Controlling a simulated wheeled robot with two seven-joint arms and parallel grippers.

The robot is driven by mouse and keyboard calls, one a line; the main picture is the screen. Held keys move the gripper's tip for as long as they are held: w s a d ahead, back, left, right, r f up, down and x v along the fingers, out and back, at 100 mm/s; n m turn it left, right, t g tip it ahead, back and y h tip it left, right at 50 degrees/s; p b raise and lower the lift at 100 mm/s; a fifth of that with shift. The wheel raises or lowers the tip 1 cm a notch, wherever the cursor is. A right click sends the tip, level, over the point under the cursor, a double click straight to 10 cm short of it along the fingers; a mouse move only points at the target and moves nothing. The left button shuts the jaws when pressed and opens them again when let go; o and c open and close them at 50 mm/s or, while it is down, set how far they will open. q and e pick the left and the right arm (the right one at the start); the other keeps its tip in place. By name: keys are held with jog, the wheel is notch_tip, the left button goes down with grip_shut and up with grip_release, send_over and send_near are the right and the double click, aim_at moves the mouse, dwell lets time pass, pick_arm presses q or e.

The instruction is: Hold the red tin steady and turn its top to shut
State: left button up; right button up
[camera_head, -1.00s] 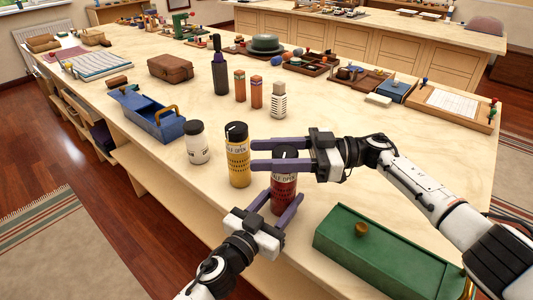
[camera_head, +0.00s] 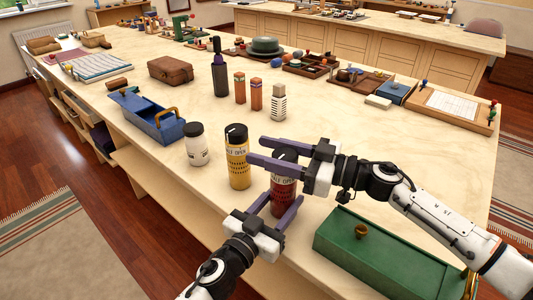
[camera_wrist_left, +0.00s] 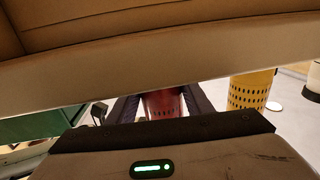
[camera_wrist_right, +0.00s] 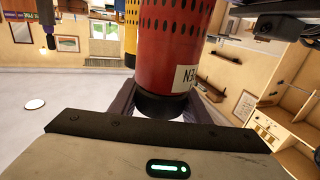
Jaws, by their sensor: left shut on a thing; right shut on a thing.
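The red tin (camera_head: 283,198) stands upright near the front edge of the table, with a dark top (camera_head: 285,155) and a pale label that seems to read "half open". My left gripper (camera_head: 286,195) is shut on its lower body from the front. My right gripper (camera_head: 256,149) is shut on the dark top from the right, its fingers pointing left and slightly away. In the left wrist view the red tin (camera_wrist_left: 163,103) sits between the fingers. In the right wrist view the tin (camera_wrist_right: 170,50) appears upside down, its black top (camera_wrist_right: 165,106) between the fingers.
A yellow tin (camera_head: 237,165) stands close left of the red one, near the right fingertips. A white jar (camera_head: 196,147) is beyond it. A green box (camera_head: 375,258) lies at the front right. A blue carrier (camera_head: 150,120) stands left.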

jog(key=m+t+h, duration=0.1)
jog(key=t, duration=0.1)
jog(key=w+m+t+h, duration=0.1)
jog(key=m+t+h, duration=0.2)
jog(key=m+t, duration=0.1)
jog(key=t, duration=0.1)
jog(key=shift+w+d+r, duration=0.15)
jog(key=shift+w+d, duration=0.05)
jog(key=shift+d, duration=0.2)
jog(key=shift+w+d+m+h, duration=0.1)
jog(key=shift+m+h, duration=0.2)
jog(key=o, duration=1.1)
jog(key=shift+c, duration=0.2)
notch_tip(320, 180, up, 10)
